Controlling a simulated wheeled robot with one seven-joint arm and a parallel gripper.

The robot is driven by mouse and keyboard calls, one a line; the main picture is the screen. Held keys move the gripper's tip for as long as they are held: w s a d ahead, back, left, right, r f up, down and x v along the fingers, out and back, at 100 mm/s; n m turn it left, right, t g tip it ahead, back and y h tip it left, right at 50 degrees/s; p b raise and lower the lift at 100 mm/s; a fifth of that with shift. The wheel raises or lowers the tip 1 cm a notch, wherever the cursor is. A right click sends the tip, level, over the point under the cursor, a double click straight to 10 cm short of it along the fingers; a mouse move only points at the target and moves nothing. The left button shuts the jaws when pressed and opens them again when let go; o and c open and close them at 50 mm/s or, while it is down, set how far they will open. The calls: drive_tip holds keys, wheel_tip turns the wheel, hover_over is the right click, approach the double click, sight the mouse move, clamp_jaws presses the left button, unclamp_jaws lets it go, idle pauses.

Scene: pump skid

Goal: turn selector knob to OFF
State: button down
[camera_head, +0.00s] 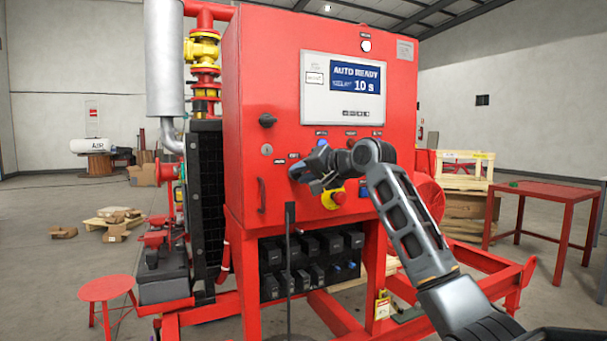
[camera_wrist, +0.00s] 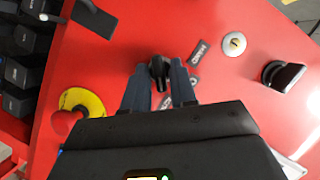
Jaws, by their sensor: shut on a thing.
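The red control cabinet (camera_head: 270,60) stands in front of me. In the wrist view a small black selector knob (camera_wrist: 158,68) on its red face sits between the two fingers of my gripper (camera_wrist: 159,82). The fingers are shut on the knob, one on each side. Small dark labels (camera_wrist: 200,52) are beside the knob; their wording is too small to read surely. In the head view my gripper (camera_head: 298,172) is at the lower part of the cabinet face, and it hides the knob there.
A yellow-ringed red emergency stop (camera_head: 333,198) is close to the gripper, also in the wrist view (camera_wrist: 80,103). Another black knob (camera_head: 267,120) and a round key lock (camera_head: 266,149) are nearby. A display panel (camera_head: 345,88) reads AUTO READY. A red table (camera_head: 545,192) stands at right.

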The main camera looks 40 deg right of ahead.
drive_tip(key=n+h+p, duration=0.1)
drive_tip(key=n+p, duration=0.1)
drive_tip(key=n+g+h+p, duration=0.1)
drive_tip(key=n, duration=0.1)
drive_tip(key=n+g+h+p, duration=0.1)
drive_tip(key=n+h+p, duration=0.1)
drive_tip(key=shift+a+n+p, duration=0.3)
drive_tip(key=shift+n, duration=0.1)
idle(0.4)
idle(0.4)
drive_tip(key=c, duration=1.2)
unclamp_jaws()
drive_tip(key=shift+o, duration=0.2)
drive_tip(key=shift+r, duration=0.1)
